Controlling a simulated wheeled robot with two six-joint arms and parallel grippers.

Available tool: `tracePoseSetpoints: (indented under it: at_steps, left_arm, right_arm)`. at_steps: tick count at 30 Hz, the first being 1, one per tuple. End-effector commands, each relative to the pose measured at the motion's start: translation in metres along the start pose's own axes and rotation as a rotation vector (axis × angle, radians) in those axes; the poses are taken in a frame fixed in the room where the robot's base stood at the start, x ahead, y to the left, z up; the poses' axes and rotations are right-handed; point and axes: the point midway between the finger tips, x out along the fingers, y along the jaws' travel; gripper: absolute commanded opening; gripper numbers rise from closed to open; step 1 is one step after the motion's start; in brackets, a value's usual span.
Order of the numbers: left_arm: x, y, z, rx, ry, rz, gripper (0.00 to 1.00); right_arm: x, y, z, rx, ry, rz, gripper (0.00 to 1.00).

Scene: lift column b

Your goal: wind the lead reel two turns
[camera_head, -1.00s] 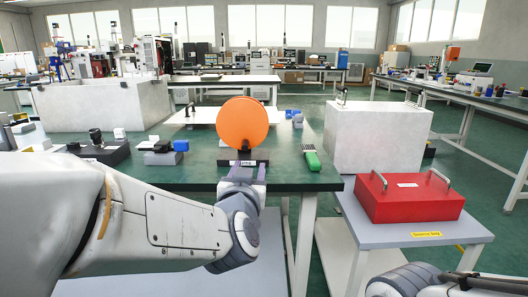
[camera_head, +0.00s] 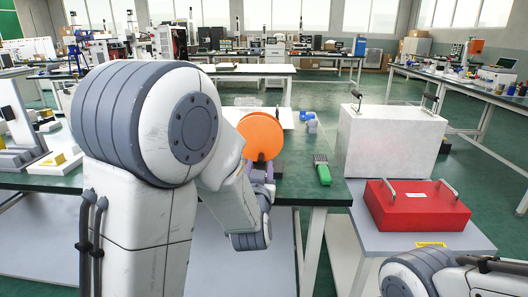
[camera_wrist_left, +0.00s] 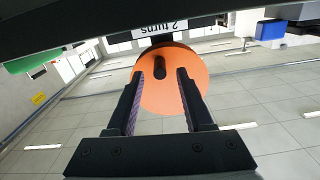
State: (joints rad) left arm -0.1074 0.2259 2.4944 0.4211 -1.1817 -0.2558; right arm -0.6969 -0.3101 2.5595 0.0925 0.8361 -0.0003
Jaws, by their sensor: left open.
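The orange lead reel (camera_head: 260,136) stands upright near the front edge of the green bench. It also shows as an orange disc in the left wrist view (camera_wrist_left: 190,95), with a dark crank knob (camera_wrist_left: 160,68) on its face and a "2 turns" label (camera_wrist_left: 165,22). My left gripper (camera_wrist_left: 169,72) is open, with the knob appearing between its fingertips. I cannot tell whether they touch it. In the head view my left gripper (camera_head: 262,182) is low in front of the reel, partly hidden by my arm. My right arm shows at the lower right, its gripper out of frame.
A green-handled brush (camera_head: 322,170) lies right of the reel on the green bench (camera_head: 300,190). A blue-and-grey item (camera_head: 309,120) lies behind. A white block (camera_head: 390,145) and a red case (camera_head: 416,206) with handles stand to the right.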

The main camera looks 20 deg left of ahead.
Motion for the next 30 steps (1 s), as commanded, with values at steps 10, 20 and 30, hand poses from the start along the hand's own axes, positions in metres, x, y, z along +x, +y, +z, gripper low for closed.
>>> tracePoseSetpoints:
  at_steps: [10,20,30]
  left_arm:
    - [0.028,0.000,0.000,0.000,0.002,0.000,0.52]
    - [0.028,0.000,0.000,0.000,0.001,0.001,0.14]
    - [0.028,0.000,0.000,0.000,0.001,0.001,0.00]
  right_arm:
    - [0.003,0.000,0.001,0.000,-0.001,0.000,0.52]
    - [0.003,0.000,0.000,0.000,-0.001,0.000,0.52]
    - [0.003,0.000,0.000,0.000,-0.001,0.000,0.52]
